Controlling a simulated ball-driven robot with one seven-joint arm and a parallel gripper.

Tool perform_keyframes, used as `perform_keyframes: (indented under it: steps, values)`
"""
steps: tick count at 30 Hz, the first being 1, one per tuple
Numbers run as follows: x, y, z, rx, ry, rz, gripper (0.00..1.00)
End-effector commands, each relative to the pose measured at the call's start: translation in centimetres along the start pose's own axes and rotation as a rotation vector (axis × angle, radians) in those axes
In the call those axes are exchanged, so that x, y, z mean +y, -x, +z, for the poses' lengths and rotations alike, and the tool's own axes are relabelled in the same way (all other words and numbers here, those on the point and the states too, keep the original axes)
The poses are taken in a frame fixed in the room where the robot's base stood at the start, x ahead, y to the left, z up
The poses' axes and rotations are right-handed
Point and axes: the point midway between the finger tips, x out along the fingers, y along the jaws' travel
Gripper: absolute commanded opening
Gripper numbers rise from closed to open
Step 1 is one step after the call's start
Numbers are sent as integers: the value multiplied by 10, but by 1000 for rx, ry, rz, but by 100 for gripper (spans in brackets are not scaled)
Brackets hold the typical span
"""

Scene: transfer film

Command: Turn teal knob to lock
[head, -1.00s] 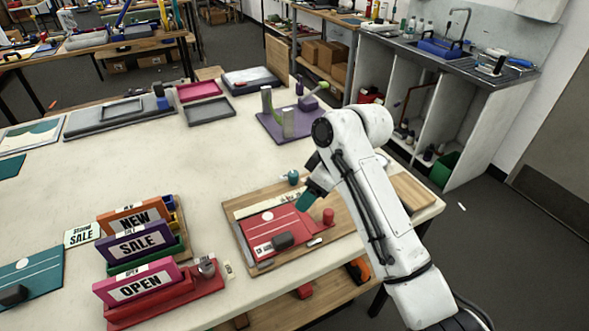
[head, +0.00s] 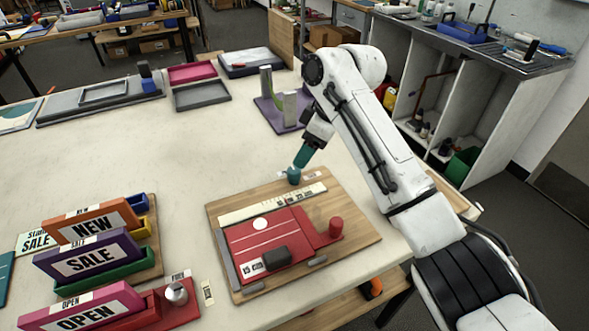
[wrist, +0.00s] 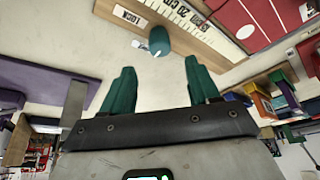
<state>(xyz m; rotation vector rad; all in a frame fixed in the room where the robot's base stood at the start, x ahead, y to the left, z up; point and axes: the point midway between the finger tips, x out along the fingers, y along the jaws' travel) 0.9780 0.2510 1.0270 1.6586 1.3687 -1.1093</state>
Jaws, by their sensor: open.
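The teal knob (head: 293,175) stands at the back edge of the wooden board (head: 365,235), beside the cream ruler strip. In the wrist view the teal knob (wrist: 159,40) shows beyond the fingertips, with a white pointer piece at its side and a label reading LOCK (wrist: 130,17) nearby. My gripper (head: 302,160) is just above the knob in the head view, its teal fingers pointing down. In the wrist view my gripper (wrist: 160,85) has its two teal fingers spread apart with nothing between them. Whether a fingertip touches the knob cannot be told.
A red plate (head: 270,236) with a dark block (head: 277,258) and a red cylinder (head: 336,227) lies on the board. A purple stand (head: 272,112) with grey posts is behind. Sign holders (head: 90,255) stand at left. The table's middle left is clear.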

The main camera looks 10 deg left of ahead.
Motion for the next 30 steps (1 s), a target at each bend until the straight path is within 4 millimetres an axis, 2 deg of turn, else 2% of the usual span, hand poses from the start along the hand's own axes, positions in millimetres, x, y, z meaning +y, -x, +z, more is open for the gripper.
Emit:
perform_keyframes:
  steps: [6, 13, 18, 26, 30]
  values:
    - [-1, -42, 0, -3, 0, -2, 60]
    - [0, -74, 0, -2, 1, -1, 60]
    - [0, -84, 0, 0, 0, 1, 60]
    - [0, -85, 0, 0, 0, 1, 60]
    - [0, -85, 0, 0, 0, 1, 50]
